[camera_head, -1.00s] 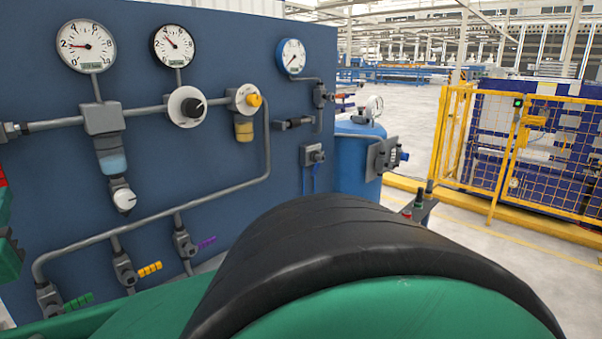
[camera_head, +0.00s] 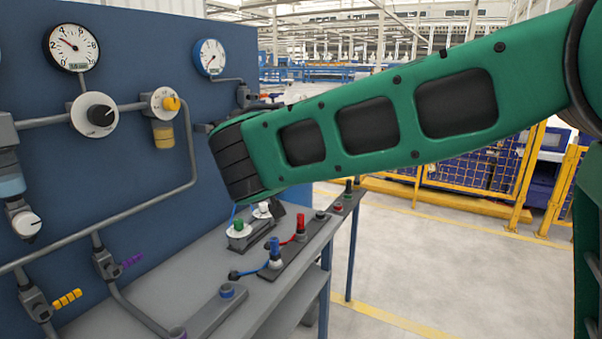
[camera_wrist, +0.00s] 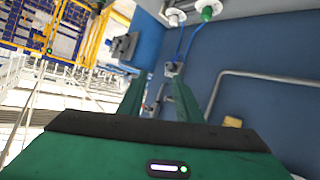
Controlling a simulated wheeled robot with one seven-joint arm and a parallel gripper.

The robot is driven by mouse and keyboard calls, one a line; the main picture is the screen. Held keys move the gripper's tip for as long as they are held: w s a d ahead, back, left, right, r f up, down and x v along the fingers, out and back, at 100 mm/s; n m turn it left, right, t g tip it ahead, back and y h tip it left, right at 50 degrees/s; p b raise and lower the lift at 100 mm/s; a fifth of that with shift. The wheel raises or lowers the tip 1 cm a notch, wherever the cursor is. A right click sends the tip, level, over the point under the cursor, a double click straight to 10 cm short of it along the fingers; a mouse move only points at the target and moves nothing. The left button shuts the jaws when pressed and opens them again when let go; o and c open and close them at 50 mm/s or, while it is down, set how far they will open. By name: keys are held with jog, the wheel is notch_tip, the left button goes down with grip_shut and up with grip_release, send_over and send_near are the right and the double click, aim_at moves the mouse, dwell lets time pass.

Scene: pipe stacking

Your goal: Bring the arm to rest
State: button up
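My green arm link (camera_head: 390,120) reaches across the head view from the upper right to a black joint (camera_head: 235,165) in front of the blue panel. My gripper is not seen in the head view. In the wrist view my gripper (camera_wrist: 158,92) shows two green fingers standing apart, with nothing visible held between them. The wrist picture is tilted, with the blue panel and its pipes beyond the fingers.
The blue panel (camera_head: 130,155) carries gauges, pipes and valves on the left. A grey workbench (camera_head: 190,290) below holds a block with green and white plugs (camera_head: 245,228) and a strip with blue and red plugs (camera_head: 290,250). A yellow fence (camera_head: 480,185) stands behind; floor lies clear at right.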

jog(key=d+f+m+g+h, duration=0.1)
jog(key=d+f+g+h, duration=0.1)
jog(key=d, duration=0.9)
jog(key=d+f+m+g+h, duration=0.1)
jog(key=d+f+m+h, duration=0.1)
jog(key=d, duration=1)
jog(key=s+d+f+m+g, duration=0.1)
jog(key=s+d+f+g, duration=0.1)
jog(key=s+d, duration=0.35)
jog(key=s+d+f+m+g, duration=0.1)
jog(key=s+d+f, duration=0.1)
jog(key=d, duration=0.7)
jog(key=s+d+f+m+g, duration=0.1)
jog(key=s+d+f+g, duration=0.15)
jog(key=s+d, duration=0.45)
jog(key=s+d+f+m+g, duration=0.2)
jog(key=s+d+f, duration=0.25)
jog(key=s, duration=0.45)
jog(key=s+d+f+m+g+y, duration=0.1)
jog(key=s+f+g+y, duration=0.1)
jog(key=s, duration=1.3)
jog(key=shift+s+f+m+g+y, duration=0.25)
jog(key=shift+f+m+g+y, duration=0.15)
jog(key=shift+f, duration=0.2)
